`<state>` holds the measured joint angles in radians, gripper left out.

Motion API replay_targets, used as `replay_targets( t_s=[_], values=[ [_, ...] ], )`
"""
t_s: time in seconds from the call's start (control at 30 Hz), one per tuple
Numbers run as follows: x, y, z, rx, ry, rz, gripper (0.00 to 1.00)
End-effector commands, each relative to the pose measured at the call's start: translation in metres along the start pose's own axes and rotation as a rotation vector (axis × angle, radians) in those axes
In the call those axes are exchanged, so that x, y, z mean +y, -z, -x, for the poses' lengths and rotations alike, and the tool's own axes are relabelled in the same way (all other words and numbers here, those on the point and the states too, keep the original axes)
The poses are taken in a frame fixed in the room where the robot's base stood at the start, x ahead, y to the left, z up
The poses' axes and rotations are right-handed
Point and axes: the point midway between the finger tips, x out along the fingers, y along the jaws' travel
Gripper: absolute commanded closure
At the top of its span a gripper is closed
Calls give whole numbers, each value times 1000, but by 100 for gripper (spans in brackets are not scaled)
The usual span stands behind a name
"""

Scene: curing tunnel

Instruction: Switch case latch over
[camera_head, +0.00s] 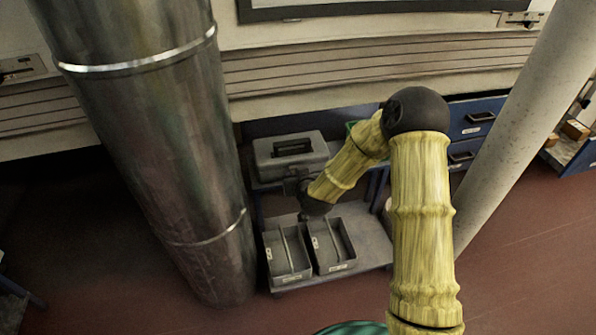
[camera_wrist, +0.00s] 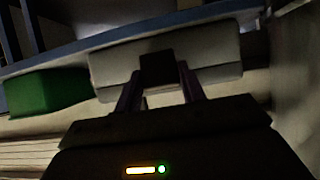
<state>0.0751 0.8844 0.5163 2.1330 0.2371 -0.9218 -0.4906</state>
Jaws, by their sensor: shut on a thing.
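A grey case (camera_head: 270,166) with a dark handle recess on top sits on the bench at the back, just right of the big metal duct. In the wrist view the pale grey case (camera_wrist: 215,52) spans the top middle. A dark square latch (camera_wrist: 158,67) is on its near side. My gripper (camera_wrist: 160,84) has its two fingers at the latch, one on each side, and is shut on it. In the head view my gripper (camera_head: 294,187) is at the front of the case, small and dark, and the latch itself is hidden there.
Two grey open bins (camera_head: 287,254) (camera_head: 333,246) stand on the low shelf in front of the case. A thick metal duct (camera_head: 150,130) rises close on the left and a pale post (camera_head: 520,130) on the right. A green box (camera_wrist: 45,92) is beside the case.

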Motion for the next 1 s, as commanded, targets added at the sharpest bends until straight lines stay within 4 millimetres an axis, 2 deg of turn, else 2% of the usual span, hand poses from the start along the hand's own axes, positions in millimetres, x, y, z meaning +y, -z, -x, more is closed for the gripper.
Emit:
replay_targets(
  t_s=[0.4,0.43,0.5,0.53,0.83,1.0],
  values=[
    [0,0,0,-4,0,1,83],
    [0,0,0,-4,0,1,54],
    [0,0,0,-4,0,1,41],
    [0,0,0,-4,0,1,38],
    [0,1,1,-4,1,1,38],
    [3,5,9,-4,0,2,38]
  ],
)
